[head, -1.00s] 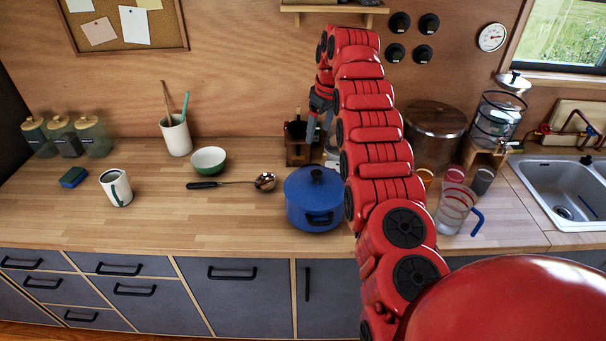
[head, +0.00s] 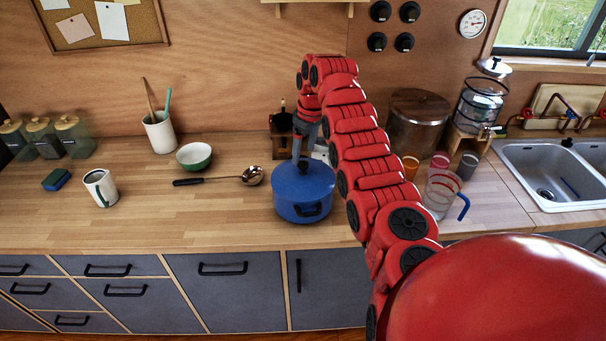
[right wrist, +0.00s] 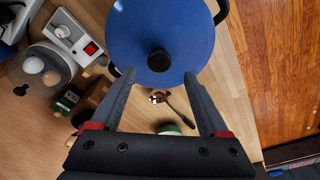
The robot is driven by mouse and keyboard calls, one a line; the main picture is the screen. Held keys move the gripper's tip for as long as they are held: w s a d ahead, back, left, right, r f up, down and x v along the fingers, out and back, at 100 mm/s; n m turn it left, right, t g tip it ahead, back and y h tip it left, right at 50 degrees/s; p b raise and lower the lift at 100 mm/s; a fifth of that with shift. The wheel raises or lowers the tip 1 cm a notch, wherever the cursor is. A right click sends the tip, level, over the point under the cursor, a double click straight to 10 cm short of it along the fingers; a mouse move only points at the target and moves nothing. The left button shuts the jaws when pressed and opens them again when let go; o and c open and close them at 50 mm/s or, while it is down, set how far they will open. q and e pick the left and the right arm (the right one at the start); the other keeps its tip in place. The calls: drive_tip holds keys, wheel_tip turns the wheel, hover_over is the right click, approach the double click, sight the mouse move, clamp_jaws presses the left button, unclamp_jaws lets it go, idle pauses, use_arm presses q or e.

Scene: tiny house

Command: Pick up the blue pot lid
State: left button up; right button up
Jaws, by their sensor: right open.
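The blue pot lid (head: 303,181) sits on the blue pot (head: 302,208) on the wooden counter. Its black knob (head: 304,167) stands up at the middle. In the right wrist view the round blue lid (right wrist: 185,30) and its knob (right wrist: 159,60) are right ahead of the fingers. My right gripper (head: 301,155) points down just above the lid, close to the knob. In the right wrist view the right gripper (right wrist: 160,75) is open, with its two fingers apart on either side of the knob's line and nothing between them. My left gripper does not show.
A ladle (head: 220,181) and a green-and-white bowl (head: 194,156) lie left of the pot. A glass pitcher (head: 440,195) stands to the right. A dark brown block (head: 282,140) and a white appliance (right wrist: 62,35) are behind the pot.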

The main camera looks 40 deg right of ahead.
sight(303, 163)
drive_tip(key=shift+f, duration=0.25)
wheel_tip(303, 163, down, 4)
drive_tip(key=p, duration=0.3)
drive_tip(key=shift+w+f+p, duration=0.1)
drive_tip(key=shift+p, duration=0.3)
drive_tip(key=shift+w+f, duration=0.15)
drive_tip(key=shift+f, duration=0.3)
clamp_jaws()
idle(0.4)
